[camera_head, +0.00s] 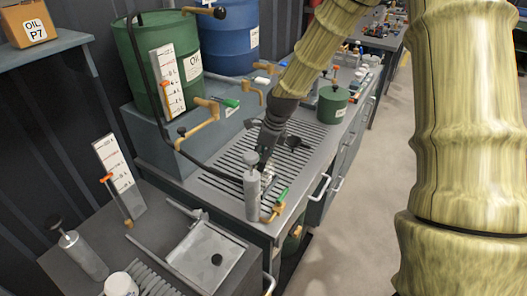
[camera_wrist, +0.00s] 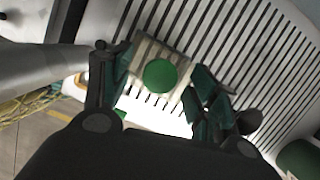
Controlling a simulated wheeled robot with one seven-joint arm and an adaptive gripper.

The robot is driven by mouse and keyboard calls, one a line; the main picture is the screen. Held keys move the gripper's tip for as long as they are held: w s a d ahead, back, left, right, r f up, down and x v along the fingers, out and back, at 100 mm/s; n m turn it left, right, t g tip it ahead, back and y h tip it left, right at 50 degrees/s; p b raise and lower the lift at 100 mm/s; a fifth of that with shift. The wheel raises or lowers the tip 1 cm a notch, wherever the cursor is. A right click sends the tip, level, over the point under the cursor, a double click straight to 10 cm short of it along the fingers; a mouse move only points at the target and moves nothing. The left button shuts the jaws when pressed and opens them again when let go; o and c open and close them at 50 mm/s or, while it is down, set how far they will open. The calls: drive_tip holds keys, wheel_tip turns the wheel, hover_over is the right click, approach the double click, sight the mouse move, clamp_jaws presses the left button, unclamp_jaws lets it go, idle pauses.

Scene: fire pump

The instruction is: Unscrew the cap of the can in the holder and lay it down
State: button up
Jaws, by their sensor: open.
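In the wrist view a round green cap (camera_wrist: 159,75) shows from above, with a pale holder or can body around it that I cannot clearly tell apart. My gripper (camera_wrist: 160,82) is open, with one finger on each side of the cap and a gap on both sides. In the head view my gripper (camera_head: 268,158) points down over the slotted grate of the bench. The can and its holder are mostly hidden there behind the gripper and a grey cylinder.
A green pot (camera_head: 332,104) stands farther back on the bench.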

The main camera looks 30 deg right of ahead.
drive_tip(key=c, duration=1.1)
drive_tip(key=o, duration=0.5)
drive_tip(key=shift+c, duration=0.2)
drive_tip(key=c, duration=0.4)
drive_tip(key=shift+c, duration=0.2)
drive_tip(key=shift+w+n+g+y+p, duration=0.1)
drive_tip(key=shift+n+g+y+p, duration=0.3)
drive_tip(key=shift+n+p, duration=1.55)
drive_tip(key=shift+n, duration=0.45)
